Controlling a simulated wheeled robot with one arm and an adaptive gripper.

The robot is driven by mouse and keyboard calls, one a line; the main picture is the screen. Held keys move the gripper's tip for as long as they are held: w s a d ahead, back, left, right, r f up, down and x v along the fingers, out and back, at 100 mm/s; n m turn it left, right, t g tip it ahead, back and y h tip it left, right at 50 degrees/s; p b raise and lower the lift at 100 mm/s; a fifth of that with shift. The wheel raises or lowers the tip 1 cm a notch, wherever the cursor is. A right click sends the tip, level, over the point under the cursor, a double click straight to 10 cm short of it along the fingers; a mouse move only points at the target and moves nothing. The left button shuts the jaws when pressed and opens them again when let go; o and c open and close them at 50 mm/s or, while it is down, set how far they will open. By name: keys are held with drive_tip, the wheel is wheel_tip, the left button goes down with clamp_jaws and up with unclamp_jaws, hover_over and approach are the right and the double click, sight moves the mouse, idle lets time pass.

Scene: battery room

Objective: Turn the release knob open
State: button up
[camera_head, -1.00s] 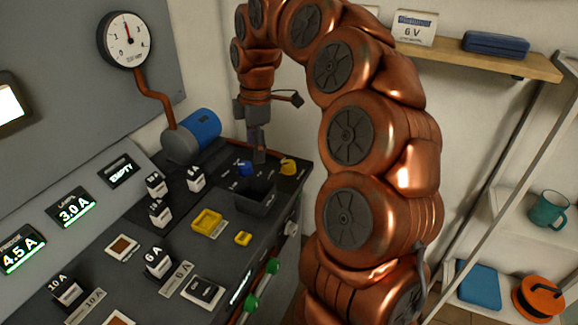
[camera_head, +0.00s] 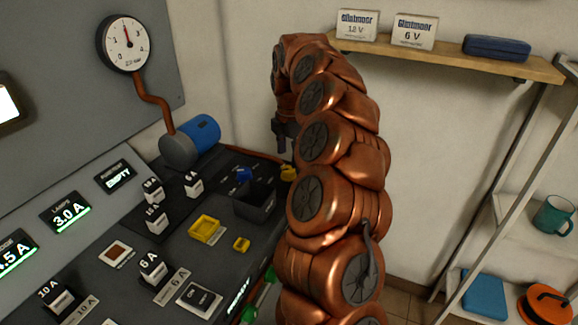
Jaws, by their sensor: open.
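Two small knobs sit at the far end of the dark console: a blue one (camera_head: 243,174) and a yellow one (camera_head: 288,173). I cannot read which of them is marked as the release knob. My gripper (camera_head: 282,146) hangs pointing down just above the yellow knob, partly hidden by my copper arm. It looks open and empty, with a gap above the knob. The right side of the yellow knob is partly hidden by my arm.
A black open bin (camera_head: 255,203) stands in front of the knobs. A yellow tray (camera_head: 204,229), a yellow block (camera_head: 241,244) and several white labelled blocks stand on the console. A blue cylinder (camera_head: 200,133) stands behind, below a gauge (camera_head: 124,43). A wall shelf (camera_head: 450,62) is at right.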

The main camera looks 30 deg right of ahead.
sight(288, 169)
drive_tip(key=shift+w+f, duration=0.1)
drive_tip(key=shift+f, duration=2.2)
drive_tip(key=c, duration=1.1)
drive_tip(key=shift+c, duration=0.2)
